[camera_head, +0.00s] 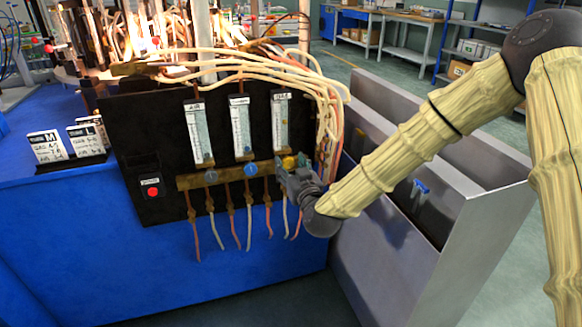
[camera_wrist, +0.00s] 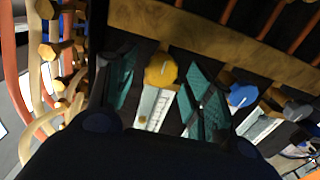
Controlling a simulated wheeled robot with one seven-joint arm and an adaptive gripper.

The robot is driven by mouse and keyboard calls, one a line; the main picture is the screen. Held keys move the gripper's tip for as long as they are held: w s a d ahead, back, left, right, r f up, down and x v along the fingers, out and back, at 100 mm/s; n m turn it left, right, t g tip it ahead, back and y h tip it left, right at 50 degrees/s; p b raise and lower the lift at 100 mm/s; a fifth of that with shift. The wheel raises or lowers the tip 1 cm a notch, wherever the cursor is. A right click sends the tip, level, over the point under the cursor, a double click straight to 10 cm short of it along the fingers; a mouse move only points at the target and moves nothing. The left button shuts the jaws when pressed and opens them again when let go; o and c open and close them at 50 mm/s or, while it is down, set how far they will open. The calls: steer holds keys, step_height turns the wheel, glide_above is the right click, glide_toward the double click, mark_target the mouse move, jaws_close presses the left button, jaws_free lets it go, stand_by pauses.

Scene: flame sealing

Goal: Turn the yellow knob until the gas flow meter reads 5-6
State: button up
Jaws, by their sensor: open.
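The yellow knob (camera_head: 289,162) is at the right end of the brass bar on the black panel, below the right flow meter (camera_head: 281,121). The meter's reading is too small to make out. My gripper (camera_head: 291,183) is at the panel, close to this knob. In the wrist view my gripper (camera_wrist: 165,85) is open, with one teal-padded finger on each side of the yellow knob (camera_wrist: 160,70). Gaps seem to show beside the knob; I cannot tell whether either finger touches it. The meter below the knob (camera_wrist: 152,108) is partly hidden by the gripper body.
A blue knob (camera_head: 250,169) and a grey knob (camera_head: 211,176) sit further left on the brass bar (camera_head: 230,175). Hoses hang below and beside the panel. A red button (camera_head: 152,192) is at left. A metal bin (camera_head: 470,215) stands to the right, under my arm. Flames burn behind.

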steer(key=shift+c, duration=0.4)
steer(key=c, duration=0.9)
steer(key=shift+d+m+p, duration=0.1)
steer(key=shift+m+p, duration=0.5)
steer(key=shift+m, duration=1.8)
steer(key=o, duration=1)
steer(key=v, duration=1.2)
